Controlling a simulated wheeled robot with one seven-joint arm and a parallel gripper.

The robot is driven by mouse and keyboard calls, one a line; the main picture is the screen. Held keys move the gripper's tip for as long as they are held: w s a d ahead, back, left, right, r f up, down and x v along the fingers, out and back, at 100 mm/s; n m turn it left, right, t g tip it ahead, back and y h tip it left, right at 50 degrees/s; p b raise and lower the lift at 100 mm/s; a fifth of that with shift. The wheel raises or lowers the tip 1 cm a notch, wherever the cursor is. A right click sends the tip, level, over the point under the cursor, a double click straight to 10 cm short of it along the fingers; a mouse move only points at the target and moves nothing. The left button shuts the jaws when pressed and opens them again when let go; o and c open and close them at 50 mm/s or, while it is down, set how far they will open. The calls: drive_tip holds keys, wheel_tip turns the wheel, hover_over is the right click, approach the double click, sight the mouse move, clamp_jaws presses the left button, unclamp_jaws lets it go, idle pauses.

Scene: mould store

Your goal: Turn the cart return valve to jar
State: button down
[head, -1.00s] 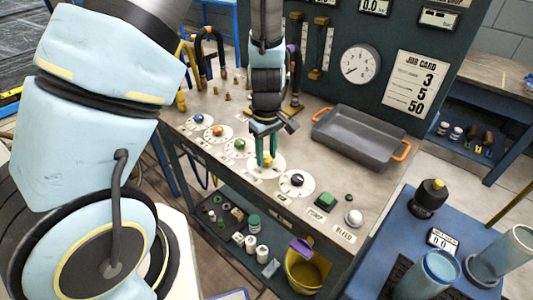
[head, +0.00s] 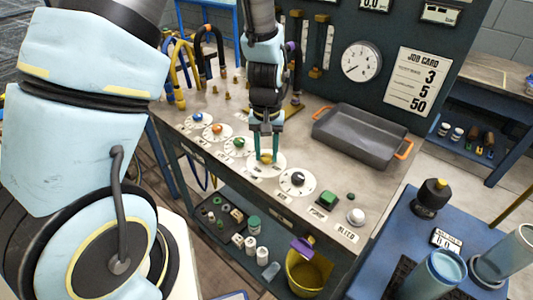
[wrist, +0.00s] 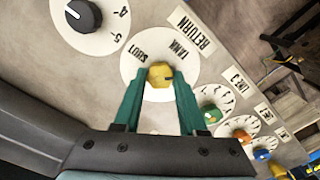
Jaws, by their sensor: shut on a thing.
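The return valve is a yellow knob (head: 266,157) on a round white dial on the bench top. It also shows in the wrist view (wrist: 160,75), with a small dark mark at its right side. The dial (wrist: 133,72) reads SHUT and TANK, upside down in this view, beside a RETURN label (wrist: 190,25). No JAR marking is readable; my gripper covers part of the dial. My gripper (wrist: 160,78) points down, its two teal fingers closed around the knob's sides. It shows over the same dial in the head view (head: 266,153).
A black knob (head: 298,179) stands on the right; green (head: 239,143), orange (head: 217,128) and blue (head: 197,117) knobs stand on the left. A grey tray (head: 355,137) lies behind to the right. Upright hoses (head: 205,45) stand at the back left.

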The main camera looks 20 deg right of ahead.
sight(267, 156)
drive_tip(key=m, duration=0.4)
drive_tip(key=shift+b, duration=0.3)
drive_tip(key=m, duration=0.4)
drive_tip(key=shift+m, duration=0.3)
drive_tip(key=shift+c, duration=2.3)
unclamp_jaws()
wheel_tip(267, 156, up, 11)
drive_tip(key=b, duration=0.1)
drive_tip(key=shift+b, duration=0.35)
